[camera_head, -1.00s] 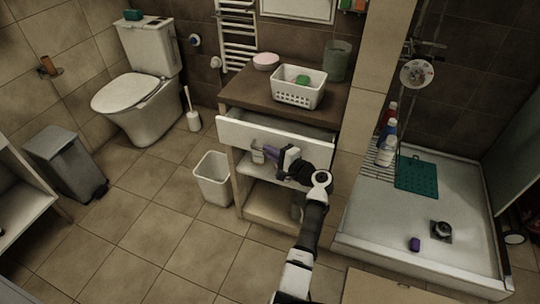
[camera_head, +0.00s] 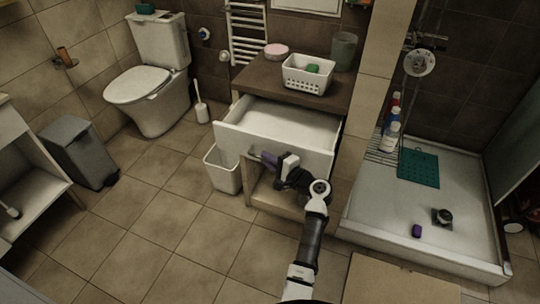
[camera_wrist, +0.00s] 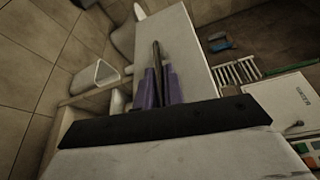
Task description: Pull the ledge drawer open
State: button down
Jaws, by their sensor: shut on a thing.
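The ledge drawer (camera_head: 240,138) has a white front and stands well out from the brown-topped ledge cabinet (camera_head: 262,77) in the head view. Its inside is visible and looks empty. In the wrist view the purple fingers (camera_wrist: 158,88) close around a dark bar against the white drawer front (camera_wrist: 188,50).
A white bin (camera_head: 222,172) stands at the drawer's left end, partly under it. A white basket (camera_head: 308,76), a pink bowl (camera_head: 276,51) and a grey-green cup (camera_head: 344,50) stand on the cabinet top. The shower tray (camera_head: 400,225) lies to the right. Floor in front is free.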

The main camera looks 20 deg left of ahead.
jog(key=shift+s, duration=0.15)
jog(key=c, duration=1.5)
grip_release()
jog(key=shift+d, duration=0.1)
jog(key=b+v, duration=0.3)
jog(key=v, duration=1)
jog(key=shift+s+d, duration=0.15)
jog(key=shift+d, duration=0.1)
jog(key=shift+r, duration=0.15)
